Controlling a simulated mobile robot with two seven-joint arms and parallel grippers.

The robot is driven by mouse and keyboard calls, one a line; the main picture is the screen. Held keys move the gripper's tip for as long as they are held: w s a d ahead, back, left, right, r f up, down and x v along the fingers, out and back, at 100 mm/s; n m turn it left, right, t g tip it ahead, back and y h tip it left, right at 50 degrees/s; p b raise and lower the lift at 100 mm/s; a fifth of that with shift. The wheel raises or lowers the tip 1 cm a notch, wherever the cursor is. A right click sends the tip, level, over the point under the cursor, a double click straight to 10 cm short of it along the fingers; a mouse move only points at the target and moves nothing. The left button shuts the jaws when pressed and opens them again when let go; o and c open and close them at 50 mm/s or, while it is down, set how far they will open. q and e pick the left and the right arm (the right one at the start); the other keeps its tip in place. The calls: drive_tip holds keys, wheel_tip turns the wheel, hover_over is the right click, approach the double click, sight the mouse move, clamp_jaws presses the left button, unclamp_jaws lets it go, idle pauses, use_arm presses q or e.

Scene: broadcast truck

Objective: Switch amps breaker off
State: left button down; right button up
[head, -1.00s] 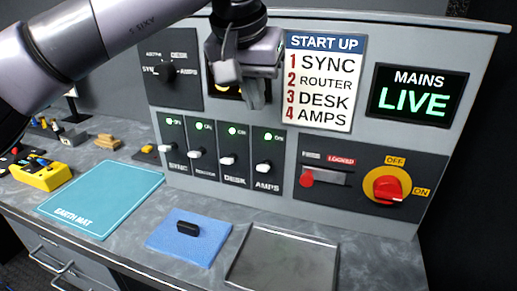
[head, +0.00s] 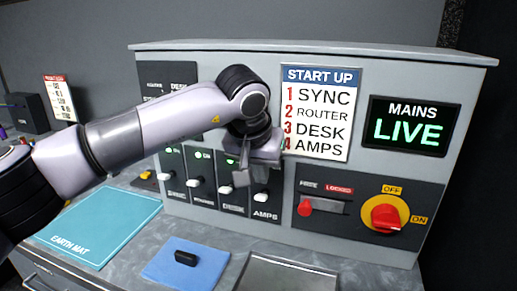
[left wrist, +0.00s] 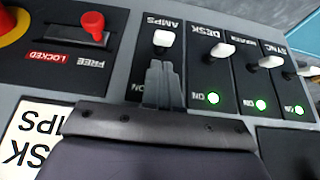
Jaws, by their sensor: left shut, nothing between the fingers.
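The amps breaker is a white lever (head: 261,197) at the right end of the row of breakers on the panel, above its AMPS label. My left gripper (head: 247,179) is shut and empty, at the panel just above this lever. In the left wrist view, the shut fingertips (left wrist: 163,75) point at the white amps lever (left wrist: 163,39), very close to it. I cannot tell whether they touch. The fingers and wrist hide the amps lamp. My right gripper is not in view.
The desk lever (head: 224,189) is close on the left, with router and sync beyond; their lamps are green in the left wrist view. Right are a red lock slider (head: 305,206) and red rotary switch (head: 385,216). A blue pad (head: 190,265) lies on the counter below.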

sight(263, 196)
use_arm(q)
drive_tip(key=shift+s+a+f, duration=0.1)
drive_tip(key=shift+s+f, duration=0.1)
drive_tip(key=shift+f, duration=0.4)
drive_tip(key=shift+s+a+f, duration=0.1)
drive_tip(key=shift+s+f, duration=0.1)
drive_tip(key=shift+f, duration=0.4)
